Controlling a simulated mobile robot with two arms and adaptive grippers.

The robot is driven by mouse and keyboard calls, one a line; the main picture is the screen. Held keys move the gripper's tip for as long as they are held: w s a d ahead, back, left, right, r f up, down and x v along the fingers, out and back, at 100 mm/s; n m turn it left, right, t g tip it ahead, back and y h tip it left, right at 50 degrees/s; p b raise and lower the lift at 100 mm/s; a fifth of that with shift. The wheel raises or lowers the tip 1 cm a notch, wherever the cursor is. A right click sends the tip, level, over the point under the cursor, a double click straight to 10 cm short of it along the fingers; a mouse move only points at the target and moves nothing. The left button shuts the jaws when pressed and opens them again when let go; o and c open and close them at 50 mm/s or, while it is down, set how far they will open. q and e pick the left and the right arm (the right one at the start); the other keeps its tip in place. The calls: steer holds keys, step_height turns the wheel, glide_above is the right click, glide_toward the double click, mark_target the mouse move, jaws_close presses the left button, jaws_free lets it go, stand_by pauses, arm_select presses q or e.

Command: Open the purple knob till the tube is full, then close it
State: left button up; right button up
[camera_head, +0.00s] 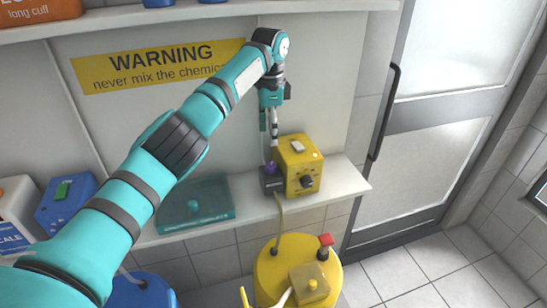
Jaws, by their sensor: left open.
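The purple knob (270,168) sits on top of a small dark block (272,182) on the shelf, at the left side of a yellow box (299,165). My left gripper (268,143) points down just above the purple knob, with its fingers open. At this size I cannot tell whether a fingertip touches the knob. I cannot make out the tube clearly or its fill level; the gripper and the yellow box crowd that spot. My right gripper is not in view.
The yellow box has a black dial (307,181). A hose (279,212) runs down to a yellow barrel (262,275). A teal case (195,205) lies on the shelf (345,180) to the left. A glazed door (440,120) stands right; the floor there is clear.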

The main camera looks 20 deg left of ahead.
arm_select(q)
steer(key=p, duration=0.3)
glide_above(271, 164)
steer(key=f, duration=0.6)
steer(key=shift+s+f, duration=0.1)
steer(key=shift+s, duration=0.15)
steer(key=f, duration=0.2)
steer(key=f+p, duration=0.1)
steer(key=f, duration=0.1)
steer(key=shift+w+a, duration=0.1)
steer(key=shift+w, duration=0.15)
steer(key=shift+s+f, duration=0.1)
steer(key=shift+f, duration=0.35)
jaws_close()
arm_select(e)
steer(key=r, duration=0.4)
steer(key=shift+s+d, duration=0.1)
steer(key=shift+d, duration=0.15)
